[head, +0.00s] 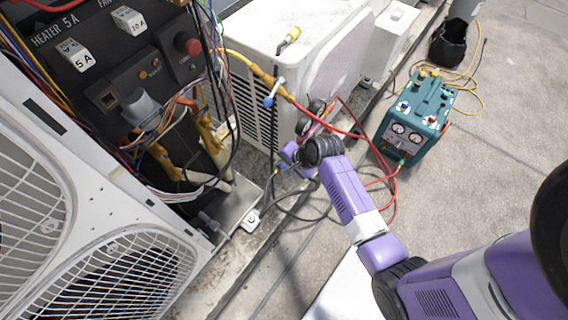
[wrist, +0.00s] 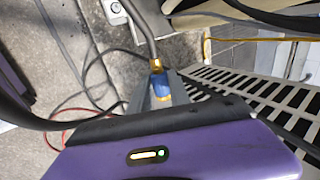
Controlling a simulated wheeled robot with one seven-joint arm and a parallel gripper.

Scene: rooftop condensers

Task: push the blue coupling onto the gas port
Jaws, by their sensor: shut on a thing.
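My gripper (wrist: 160,92) is shut on the blue coupling (wrist: 160,85), which shows between the two grey fingers in the wrist view. A yellowish piece shows just below the coupling, between the fingers. The gas port (wrist: 157,65) looks like a brass fitting at the end of a bent grey pipe. It is directly above the coupling in the picture, in line with it and touching or nearly so; I cannot tell whether the coupling is seated. In the head view my gripper (head: 287,160) is low beside the white condenser, and the coupling is too small there to make out clearly.
An open electrical box (head: 120,60) with loose wires stands at left, above a fan grille (head: 130,275). A white condenser (head: 290,50) stands behind my gripper. A teal gauge machine (head: 415,115) with red and yellow hoses stands at right. Dark hoses lie around my gripper.

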